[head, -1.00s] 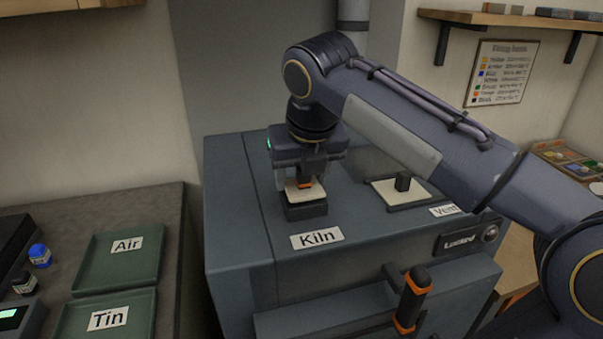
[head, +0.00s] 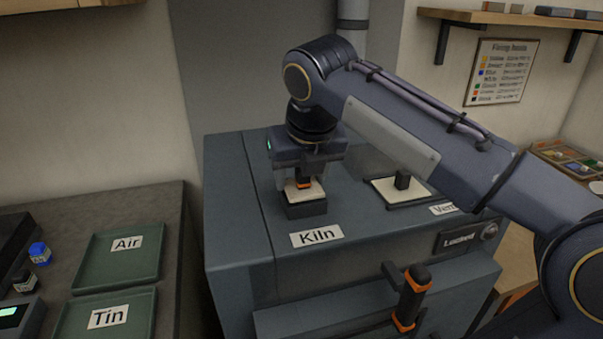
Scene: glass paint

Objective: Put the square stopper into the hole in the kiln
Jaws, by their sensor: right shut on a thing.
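The kiln (head: 235,220) is a grey-blue box with a "Kiln" label (head: 317,236) on its top. A dark square collar (head: 306,209) stands on the kiln top, with the hole inside it hidden. My right gripper (head: 304,186) points straight down over the collar and is shut on the square stopper (head: 316,190), a pale slab with a dark, orange-banded grip. The slab sits at the collar's rim; I cannot tell how deep it is. My left gripper is not in view.
The kiln's front handle (head: 411,298) sticks out below. Green trays marked Air (head: 120,262) and Tin (head: 105,318) lie on the left counter.

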